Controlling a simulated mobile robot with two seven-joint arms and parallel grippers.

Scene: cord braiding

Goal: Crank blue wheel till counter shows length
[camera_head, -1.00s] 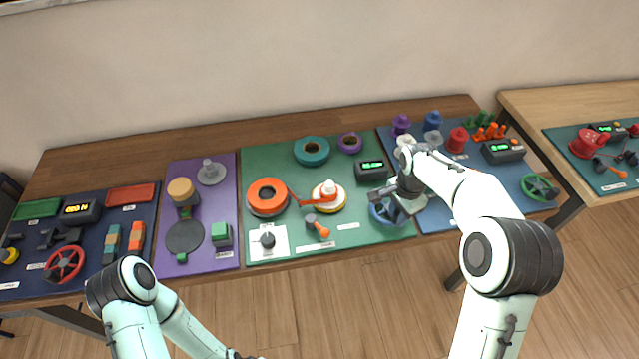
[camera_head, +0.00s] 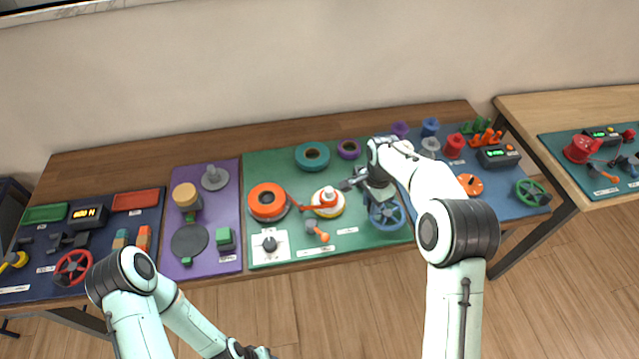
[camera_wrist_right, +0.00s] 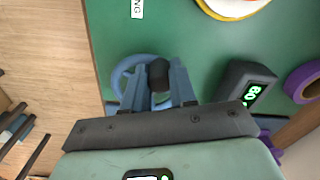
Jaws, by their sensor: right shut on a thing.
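The blue wheel (camera_head: 389,216) stands at the front right of the green mat. In the right wrist view, part of its blue rim (camera_wrist_right: 119,78) shows left of the fingers. My right gripper (camera_head: 372,199) is at the wheel's back left side. In the wrist view its fingers (camera_wrist_right: 158,80) are shut on the wheel's dark crank knob (camera_wrist_right: 158,71). The counter (camera_wrist_right: 247,84) shows lit green digits on the wrist view's right, rotated and hard to read. In the head view my right arm hides the counter.
On the green mat (camera_head: 345,249), an orange spool (camera_head: 267,202), a white-and-orange piece (camera_head: 327,200) and a small orange-handled crank (camera_head: 318,231) lie left of the wheel.

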